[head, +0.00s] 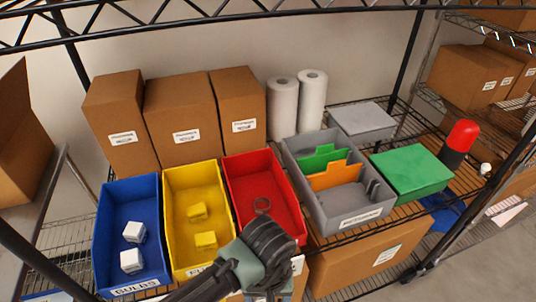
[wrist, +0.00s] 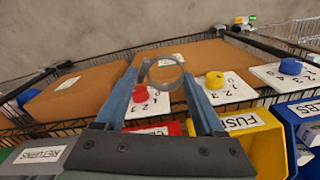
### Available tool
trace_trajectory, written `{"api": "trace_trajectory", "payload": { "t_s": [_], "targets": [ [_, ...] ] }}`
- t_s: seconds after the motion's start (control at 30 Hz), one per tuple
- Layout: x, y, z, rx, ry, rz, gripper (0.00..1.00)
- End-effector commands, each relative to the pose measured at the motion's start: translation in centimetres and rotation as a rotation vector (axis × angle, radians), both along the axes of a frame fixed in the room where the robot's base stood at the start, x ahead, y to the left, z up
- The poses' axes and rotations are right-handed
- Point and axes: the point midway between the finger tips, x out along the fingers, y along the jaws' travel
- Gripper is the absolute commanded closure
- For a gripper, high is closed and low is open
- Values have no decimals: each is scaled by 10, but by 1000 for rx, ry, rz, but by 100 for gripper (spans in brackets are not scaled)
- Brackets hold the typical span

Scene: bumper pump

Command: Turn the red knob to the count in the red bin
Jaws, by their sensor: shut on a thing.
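The red knob (wrist: 140,93) sits on a white numbered plate (wrist: 150,104), beyond the fingers and beside the left one, apparently untouched. Its setting is too small to read.
The yellow knob (wrist: 215,80) and blue knob (wrist: 291,66) are on neighbouring plates. The blue bin (head: 108,212) holds white cubes; the yellow bin (head: 178,185) holds yellow blocks. A grey divided bin (head: 306,182) is right of the red bin. Brown boxes (head: 205,95) stand behind.

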Motion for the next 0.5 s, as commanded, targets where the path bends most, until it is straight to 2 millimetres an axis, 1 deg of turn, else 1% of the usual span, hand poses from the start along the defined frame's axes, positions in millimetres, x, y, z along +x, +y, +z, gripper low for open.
{"api": "trace_trajectory", "payload": {
  "t_s": [0.03,0.1,0.3,0.5],
  "targets": [
    [-2,0,17,0,2,1,82],
    [-4,0,22,0,2,0,82],
    [-10,0,29,1,1,-3,82],
    [-12,0,29,1,-1,-6,82]
  ]
}}
